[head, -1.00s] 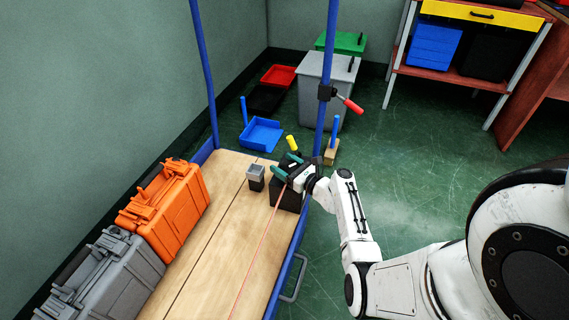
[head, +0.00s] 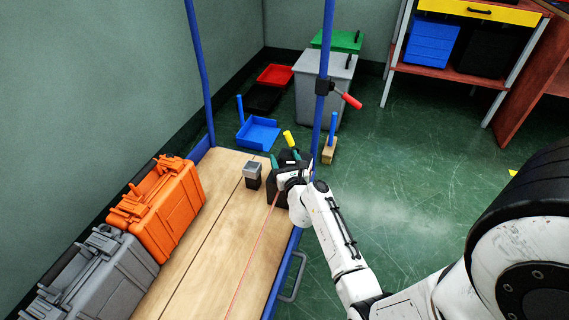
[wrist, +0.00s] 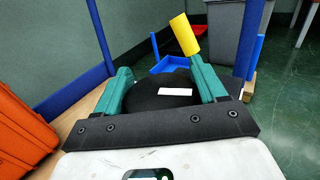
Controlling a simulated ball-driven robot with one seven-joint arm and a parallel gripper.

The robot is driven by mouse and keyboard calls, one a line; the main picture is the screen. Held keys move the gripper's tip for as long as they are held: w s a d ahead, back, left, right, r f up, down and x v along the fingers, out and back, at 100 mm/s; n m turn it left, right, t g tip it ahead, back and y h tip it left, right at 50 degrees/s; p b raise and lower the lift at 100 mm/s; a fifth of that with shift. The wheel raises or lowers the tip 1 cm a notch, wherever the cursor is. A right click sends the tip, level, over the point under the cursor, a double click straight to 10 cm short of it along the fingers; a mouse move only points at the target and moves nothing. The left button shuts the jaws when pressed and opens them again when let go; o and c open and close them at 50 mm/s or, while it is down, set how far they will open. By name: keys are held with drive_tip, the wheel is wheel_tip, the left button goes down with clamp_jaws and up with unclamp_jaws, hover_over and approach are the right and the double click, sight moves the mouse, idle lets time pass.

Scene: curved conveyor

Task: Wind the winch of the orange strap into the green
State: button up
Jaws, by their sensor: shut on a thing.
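The winch (head: 277,193) is a black block at the right edge of the wooden cart bed, with a yellow handle (head: 290,138) standing up behind it. The orange strap (head: 253,250) runs as a thin line from the winch along the bed towards me. My gripper (head: 285,160) is at the top of the winch. In the wrist view its teal fingers (wrist: 160,72) stand on either side of a round black winch part (wrist: 155,96) with a white mark, and are shut on it. The yellow handle (wrist: 184,35) rises beside the right finger. I see no green zone on the winch.
A small grey-topped black box (head: 253,175) stands left of the winch. Orange (head: 160,208) and grey (head: 95,275) cases line the bed's left side. A blue post (head: 324,90) with a red-handled clamp (head: 346,99) rises close behind my gripper. The bed's middle is clear.

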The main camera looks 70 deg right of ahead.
drive_tip(key=shift+w+f, duration=0.1)
drive_tip(key=shift+d+m+g+h+b, duration=0.1)
drive_tip(key=shift+m+g+h+b, duration=0.9)
drive_tip(key=shift+g+b, duration=0.45)
drive_tip(key=shift+s+m+g+b, duration=0.25)
drive_tip(key=shift+m+g+b, duration=0.1)
drive_tip(key=shift+m+g, duration=0.3)
drive_tip(key=shift+g+h, duration=0.3)
drive_tip(key=shift+h, duration=0.1)
drive_tip(key=o, duration=1)
drive_tip(key=shift+s, duration=0.1)
drive_tip(key=shift+c, duration=0.2)
drive_tip(key=p+v, duration=0.3)
drive_tip(key=v, duration=0.7)
drive_tip(key=shift+a, duration=0.4)
drive_tip(key=shift+s, duration=0.1)
